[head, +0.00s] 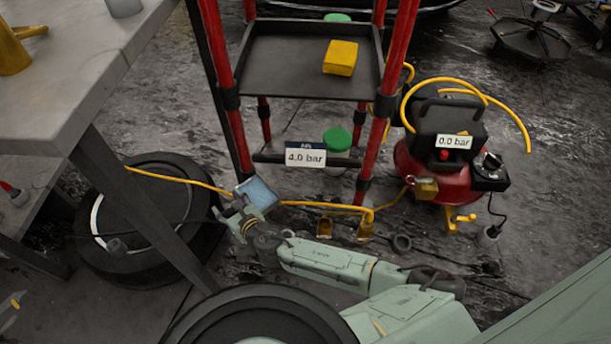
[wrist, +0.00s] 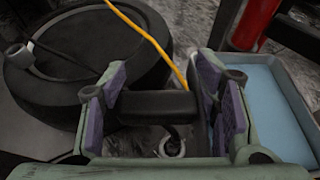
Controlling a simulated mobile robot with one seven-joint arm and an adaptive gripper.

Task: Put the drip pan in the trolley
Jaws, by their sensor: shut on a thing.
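The drip pan (head: 258,194) is a shallow tray with a grey rim and pale blue inside. It is tilted at the end of my gripper (head: 242,212), low beside the trolley's front left post. In the wrist view the pan (wrist: 270,105) lies on the right, its near wall at the right finger of my gripper (wrist: 165,95). The gripper is shut on the pan; the exact contact is partly hidden. The trolley (head: 280,70) has red posts and a dark rimmed shelf, above and behind the pan. The pan is outside the trolley.
A yellow block (head: 340,58) sits on the shelf's right; its left is bare. A yellow hose (head: 180,178) runs near the gripper. A tyre (head: 150,235) lies left, under a grey workbench (head: 85,75). A red compressor (head: 440,170) stands right. A "4.0 bar" label (head: 305,156) hangs low.

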